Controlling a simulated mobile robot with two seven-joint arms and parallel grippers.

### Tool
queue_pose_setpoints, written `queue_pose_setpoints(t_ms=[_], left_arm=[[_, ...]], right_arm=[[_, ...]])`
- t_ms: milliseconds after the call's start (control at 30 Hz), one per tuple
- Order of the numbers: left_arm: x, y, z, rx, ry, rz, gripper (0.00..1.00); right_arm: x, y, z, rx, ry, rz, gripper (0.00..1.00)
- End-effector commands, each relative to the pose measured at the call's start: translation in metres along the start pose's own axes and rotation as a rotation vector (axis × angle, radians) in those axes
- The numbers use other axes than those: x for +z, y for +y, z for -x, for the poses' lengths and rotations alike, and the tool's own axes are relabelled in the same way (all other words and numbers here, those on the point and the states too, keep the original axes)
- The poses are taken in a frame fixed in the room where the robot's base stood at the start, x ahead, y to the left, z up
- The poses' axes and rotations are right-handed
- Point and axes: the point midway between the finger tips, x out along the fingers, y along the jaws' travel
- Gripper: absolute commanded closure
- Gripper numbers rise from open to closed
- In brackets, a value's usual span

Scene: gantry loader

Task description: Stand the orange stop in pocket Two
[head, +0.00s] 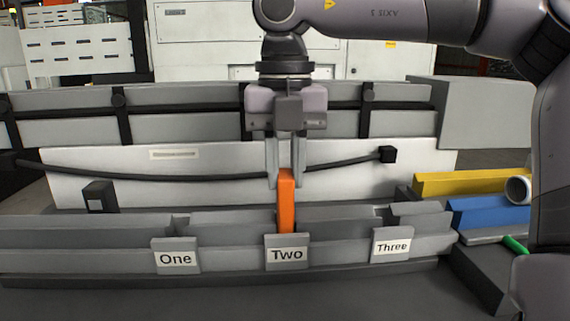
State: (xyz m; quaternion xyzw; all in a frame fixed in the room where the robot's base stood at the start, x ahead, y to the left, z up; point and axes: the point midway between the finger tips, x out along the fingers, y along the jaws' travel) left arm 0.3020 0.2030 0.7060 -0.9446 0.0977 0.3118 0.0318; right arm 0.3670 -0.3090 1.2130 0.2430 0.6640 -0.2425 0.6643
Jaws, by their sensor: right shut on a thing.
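The orange stop (287,203) is an upright orange bar behind the label plate marked Two (286,253). Its lower end is hidden by the grey front wall at pocket Two, so I cannot tell how deep it sits. My right gripper (286,178) points straight down from above and is shut on the upper part of the stop. My left gripper is not in view.
Label plates One (175,259) and Three (390,245) stand on either side along the grey rail (100,244). A black cable (200,178) runs behind. Yellow (470,184) and blue (490,214) blocks lie at the right, beside my arm.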

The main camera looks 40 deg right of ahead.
Motion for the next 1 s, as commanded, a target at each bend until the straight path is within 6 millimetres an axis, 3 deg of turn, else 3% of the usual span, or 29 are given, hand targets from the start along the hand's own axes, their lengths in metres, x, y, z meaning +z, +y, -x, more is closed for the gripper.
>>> queue_pose_setpoints(t_ms=[1000], left_arm=[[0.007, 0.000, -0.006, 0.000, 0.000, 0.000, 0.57]], right_arm=[[0.000, 0.000, -0.013, 0.000, 0.000, -0.001, 1.00]])
